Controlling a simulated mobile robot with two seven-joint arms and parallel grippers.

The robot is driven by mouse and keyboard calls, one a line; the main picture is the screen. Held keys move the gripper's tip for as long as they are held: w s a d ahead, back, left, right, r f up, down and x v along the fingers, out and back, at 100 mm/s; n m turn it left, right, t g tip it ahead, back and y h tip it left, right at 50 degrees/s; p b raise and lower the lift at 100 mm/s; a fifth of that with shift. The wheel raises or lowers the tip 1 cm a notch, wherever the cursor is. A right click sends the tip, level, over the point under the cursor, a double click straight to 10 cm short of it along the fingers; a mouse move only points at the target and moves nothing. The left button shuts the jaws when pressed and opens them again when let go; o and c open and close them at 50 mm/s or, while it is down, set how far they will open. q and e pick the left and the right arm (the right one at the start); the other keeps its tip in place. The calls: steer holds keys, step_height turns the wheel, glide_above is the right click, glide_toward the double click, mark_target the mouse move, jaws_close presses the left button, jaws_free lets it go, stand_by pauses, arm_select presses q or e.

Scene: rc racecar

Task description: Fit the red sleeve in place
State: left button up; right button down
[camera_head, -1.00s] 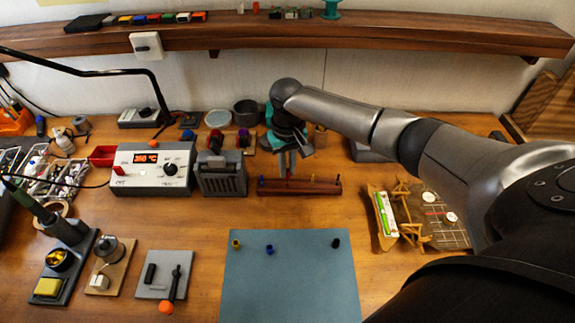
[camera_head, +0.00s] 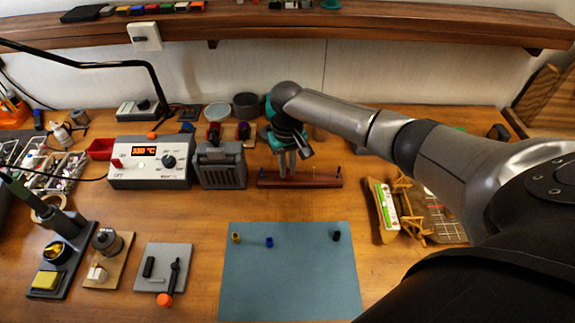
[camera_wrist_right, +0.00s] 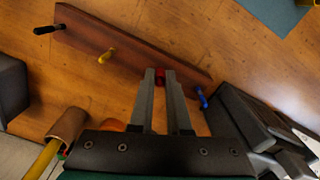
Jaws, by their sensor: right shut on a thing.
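The red sleeve (camera_wrist_right: 160,76) shows in the right wrist view between the fingertips of my right gripper (camera_wrist_right: 160,80), which is shut on it. In the head view my right gripper (camera_head: 288,168) points down at the wooden peg strip (camera_head: 300,182), between the blue and yellow pegs. The strip carries a blue peg (camera_wrist_right: 202,97), a yellow peg (camera_wrist_right: 107,55) and a black peg (camera_wrist_right: 48,30). The sleeve overlaps the strip in view; whether it sits around a peg is hidden by the fingers. My left gripper is out of view.
A blue mat (camera_head: 290,285) in front holds yellow (camera_head: 236,237), blue (camera_head: 269,242) and black (camera_head: 336,236) sleeves. A grey vented box (camera_head: 220,166) stands close left of the strip. A wooden model frame (camera_head: 405,208) lies to the right. The wood between strip and mat is clear.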

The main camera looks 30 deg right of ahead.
steer(key=shift+f, duration=0.15)
steer(key=shift+c, duration=2)
jaws_free()
step_height(320, 180, up, 9)
steer(key=p, duration=1)
